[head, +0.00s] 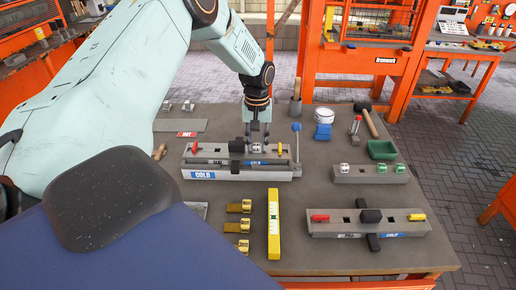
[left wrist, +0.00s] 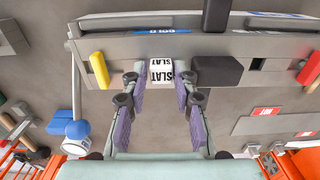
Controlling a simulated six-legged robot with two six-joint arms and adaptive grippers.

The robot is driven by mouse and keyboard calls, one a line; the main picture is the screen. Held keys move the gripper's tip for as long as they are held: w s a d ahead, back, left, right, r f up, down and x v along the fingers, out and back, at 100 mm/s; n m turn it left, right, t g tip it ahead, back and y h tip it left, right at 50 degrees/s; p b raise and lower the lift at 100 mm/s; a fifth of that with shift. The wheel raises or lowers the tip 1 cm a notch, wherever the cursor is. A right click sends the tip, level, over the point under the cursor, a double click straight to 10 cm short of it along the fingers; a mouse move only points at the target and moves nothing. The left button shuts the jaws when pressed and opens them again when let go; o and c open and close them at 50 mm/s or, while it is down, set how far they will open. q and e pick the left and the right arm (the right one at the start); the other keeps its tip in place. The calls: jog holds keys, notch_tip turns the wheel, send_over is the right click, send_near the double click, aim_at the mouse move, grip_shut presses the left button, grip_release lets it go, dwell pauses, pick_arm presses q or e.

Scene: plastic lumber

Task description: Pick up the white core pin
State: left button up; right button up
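A white block marked SLAT (left wrist: 161,70), which looks like the white core pin, stands in the grey fixture with the COLD label (head: 230,174). In the head view its white top (head: 256,147) shows just under my left gripper (head: 257,143). In the left wrist view the fingertips of my left gripper (left wrist: 161,76) are on either side of the block, very close to its sides. Whether they touch or press it I cannot tell. Another small white-topped piece (head: 344,168) sits in a grey block at the right. My right gripper is not in view.
The fixture carries a black block (left wrist: 217,71), a yellow handle (left wrist: 99,70) and a red handle (head: 195,147). A blue-knobbed lever (head: 296,127) rises at its right end. A second fixture (head: 325,229), a yellow level (head: 273,225) and a green bin (head: 381,150) stand around it.

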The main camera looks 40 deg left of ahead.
aim_at(257, 146)
pick_arm(q)
jog(key=shift+s, duration=0.25)
jog(key=shift+w, duration=0.2)
jog(key=c, duration=0.6)
jog(key=shift+s, duration=0.1)
notch_tip(257, 146, up, 10)
jog(key=shift+f+p, duration=0.15)
jog(key=shift+p, duration=0.3)
jog(key=shift+s+d, duration=0.1)
jog(key=shift+d, duration=0.05)
